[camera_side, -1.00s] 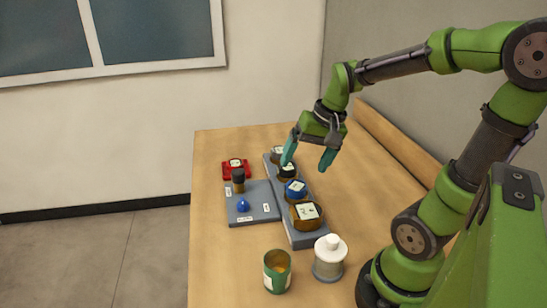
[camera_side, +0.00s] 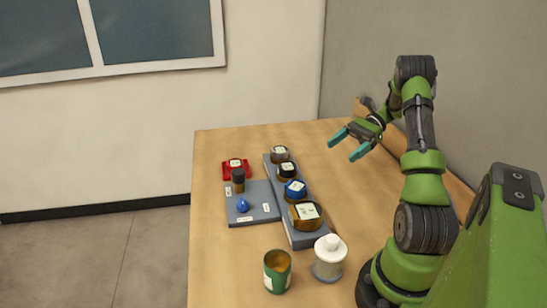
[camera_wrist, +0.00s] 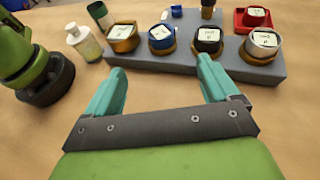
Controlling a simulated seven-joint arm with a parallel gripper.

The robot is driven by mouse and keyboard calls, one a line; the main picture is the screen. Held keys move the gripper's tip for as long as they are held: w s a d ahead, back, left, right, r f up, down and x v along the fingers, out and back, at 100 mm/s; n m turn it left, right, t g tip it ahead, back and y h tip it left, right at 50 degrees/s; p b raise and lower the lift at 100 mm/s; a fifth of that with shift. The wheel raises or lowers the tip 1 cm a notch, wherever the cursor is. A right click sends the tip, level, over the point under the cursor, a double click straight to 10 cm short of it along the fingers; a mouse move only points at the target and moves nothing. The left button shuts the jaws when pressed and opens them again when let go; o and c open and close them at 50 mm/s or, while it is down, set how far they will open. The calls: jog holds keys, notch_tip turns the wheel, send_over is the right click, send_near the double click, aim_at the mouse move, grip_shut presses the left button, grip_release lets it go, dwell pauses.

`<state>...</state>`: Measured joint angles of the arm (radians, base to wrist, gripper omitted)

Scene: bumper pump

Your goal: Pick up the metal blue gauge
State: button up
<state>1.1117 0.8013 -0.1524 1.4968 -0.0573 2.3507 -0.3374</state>
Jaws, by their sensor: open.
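The blue gauge (camera_side: 295,188) has a white label on top and a tan lower part. It sits in the row on a long grey block, between the black gauge (camera_side: 287,169) and the brass-coloured gauge (camera_side: 305,214). In the wrist view the blue gauge (camera_wrist: 162,40) shows ahead of my fingers, left of centre. My gripper (camera_side: 346,147) is open and empty, above the table to the right of the row. In the wrist view my gripper (camera_wrist: 160,70) has its fingers wide apart, with bare table between them.
A silver gauge (camera_side: 279,153) stands at the block's far end. A grey plate (camera_side: 262,198) holds a dark cylinder (camera_side: 238,180) and a small blue piece (camera_side: 243,205). A red tray (camera_side: 228,175), green can (camera_side: 277,272) and white bottle (camera_side: 329,258) stand nearby. Table right of the block is clear.

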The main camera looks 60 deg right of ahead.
send_near(299, 184)
jog(key=w+a, duration=0.1)
jog(key=a, duration=0.2)
jog(key=shift+d+f+x, duration=0.1)
jog(key=shift+f+x, duration=0.1)
jog(key=shift+x, duration=0.8)
jog(key=shift+d+f+x, duration=0.1)
jog(key=shift+f+x, duration=0.1)
jog(key=shift+x, duration=0.85)
jog(key=shift+d+f+x, duration=0.1)
jog(key=shift+f+x, duration=0.05)
jog(key=shift+x, duration=0.85)
jog(key=shift+w+r, duration=0.1)
jog(key=c, duration=1.3)
